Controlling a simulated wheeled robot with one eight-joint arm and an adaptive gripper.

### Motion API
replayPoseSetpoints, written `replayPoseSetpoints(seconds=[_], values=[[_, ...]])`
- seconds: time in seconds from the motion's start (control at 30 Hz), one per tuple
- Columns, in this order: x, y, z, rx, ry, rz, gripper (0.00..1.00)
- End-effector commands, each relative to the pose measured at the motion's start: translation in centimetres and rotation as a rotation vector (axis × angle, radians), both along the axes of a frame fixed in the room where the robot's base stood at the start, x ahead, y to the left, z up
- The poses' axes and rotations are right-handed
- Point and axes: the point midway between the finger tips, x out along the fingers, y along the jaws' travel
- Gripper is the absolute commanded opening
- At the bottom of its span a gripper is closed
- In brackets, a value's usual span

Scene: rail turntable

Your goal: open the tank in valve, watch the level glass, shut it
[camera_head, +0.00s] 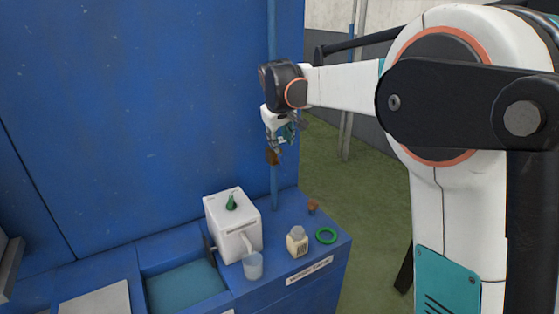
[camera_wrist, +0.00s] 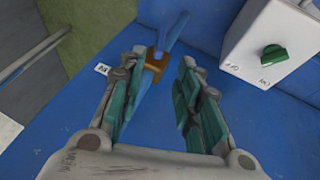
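A brown valve body (camera_wrist: 155,60) with a blue bar-like handle or pipe (camera_wrist: 145,92) running through it shows in the wrist view, just beyond my fingertips. A small white label (camera_wrist: 101,69) is beside it; I cannot read it. In the head view a brown piece (camera_head: 272,157) sits on the vertical blue pipe (camera_head: 272,185), just below my gripper (camera_head: 284,146). My gripper's fingers are apart in the wrist view (camera_wrist: 163,105); the blue bar lies nearer the left finger, and I cannot tell whether it touches. I cannot make out a level glass.
A white box with a green knob (camera_wrist: 272,52) shows upper right in the wrist view.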

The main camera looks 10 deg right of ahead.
Motion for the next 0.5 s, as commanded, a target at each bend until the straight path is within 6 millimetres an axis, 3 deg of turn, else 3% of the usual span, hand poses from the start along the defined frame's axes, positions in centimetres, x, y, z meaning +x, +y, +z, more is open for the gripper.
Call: replayPoseSetpoints(seconds=[0.17,0.5], values=[[0.9,-0.3,-2.0,0.000,0.000,0.000,0.31],[3.8,-1.2,-7.9,0.000,0.000,-0.001,0.31]])
